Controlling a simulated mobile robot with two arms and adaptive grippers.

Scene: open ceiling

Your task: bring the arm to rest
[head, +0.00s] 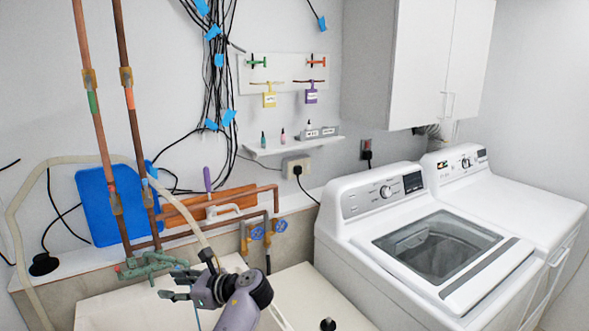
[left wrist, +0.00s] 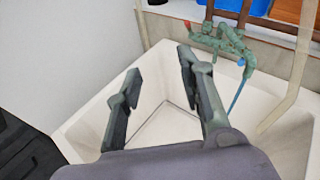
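My left gripper (head: 178,284) reaches in from the bottom of the head view, over the white sink and near the green faucet (head: 150,265). In the left wrist view its two fingers (left wrist: 157,88) are spread apart, with nothing between them. Below them lies the empty white sink basin (left wrist: 158,134). The faucet (left wrist: 222,42) is beyond the fingers at the upper right and looks apart from them in that view. My right gripper is not in either view.
A washing machine (head: 353,234) and a dryer (head: 535,197) stand at the right. Copper pipes (head: 103,150) run down the wall at the left. A blue board (head: 97,207) leans behind them. A small shelf (head: 290,147) and a white cabinet (head: 420,60) are on the wall.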

